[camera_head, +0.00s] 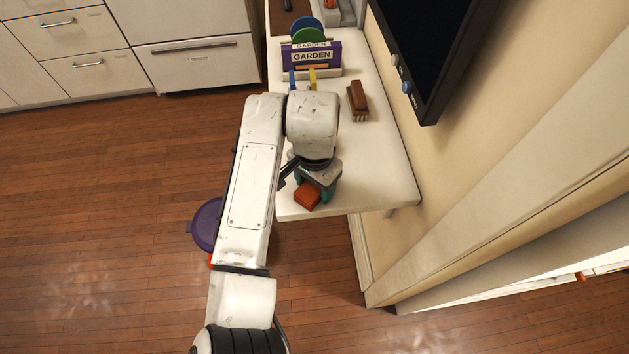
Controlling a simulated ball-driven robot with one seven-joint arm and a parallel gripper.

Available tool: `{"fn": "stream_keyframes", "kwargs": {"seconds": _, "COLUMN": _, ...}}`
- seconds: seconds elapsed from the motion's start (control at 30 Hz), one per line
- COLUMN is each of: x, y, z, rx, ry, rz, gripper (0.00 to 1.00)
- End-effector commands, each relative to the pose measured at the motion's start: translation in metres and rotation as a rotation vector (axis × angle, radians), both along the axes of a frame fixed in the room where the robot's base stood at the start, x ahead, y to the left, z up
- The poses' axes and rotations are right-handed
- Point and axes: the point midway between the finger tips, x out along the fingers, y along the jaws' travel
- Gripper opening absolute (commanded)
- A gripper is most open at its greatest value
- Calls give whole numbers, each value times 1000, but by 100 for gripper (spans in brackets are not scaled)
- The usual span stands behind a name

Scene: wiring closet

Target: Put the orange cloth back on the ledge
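The orange cloth (307,196) shows as a small, folded, block-like shape at the near end of the white ledge (372,180). My gripper (315,188) points down over this end, with teal fingers to either side of the cloth. The fingers stand apart, but I cannot tell whether they press on the cloth or are clear of it. I also cannot tell whether the cloth rests on the ledge or is just above it. My wrist hides part of the ledge behind it.
A brown brush (357,101) lies on the ledge. Farther back is a purple GARDEN box (312,57) with colored discs. A wall screen (425,45) overhangs the right side. A purple round object (207,223) is on the floor, partly behind my arm. The floor at left is clear.

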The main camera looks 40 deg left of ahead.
Motion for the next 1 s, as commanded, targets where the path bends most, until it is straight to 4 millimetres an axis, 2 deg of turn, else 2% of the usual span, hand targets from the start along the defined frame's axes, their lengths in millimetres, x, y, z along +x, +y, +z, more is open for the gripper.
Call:
{"fn": "stream_keyframes", "kwargs": {"seconds": 0.33, "x": 0, "y": 0, "z": 0, "rx": 0, "ry": 0, "rz": 0, "gripper": 61}}
{"fn": "stream_keyframes", "kwargs": {"seconds": 0.63, "x": 0, "y": 0, "z": 0, "rx": 0, "ry": 0, "rz": 0, "gripper": 90}}
{"fn": "stream_keyframes", "kwargs": {"seconds": 1.0, "x": 0, "y": 0, "z": 6, "rx": 0, "ry": 0, "rz": 0, "gripper": 90}}
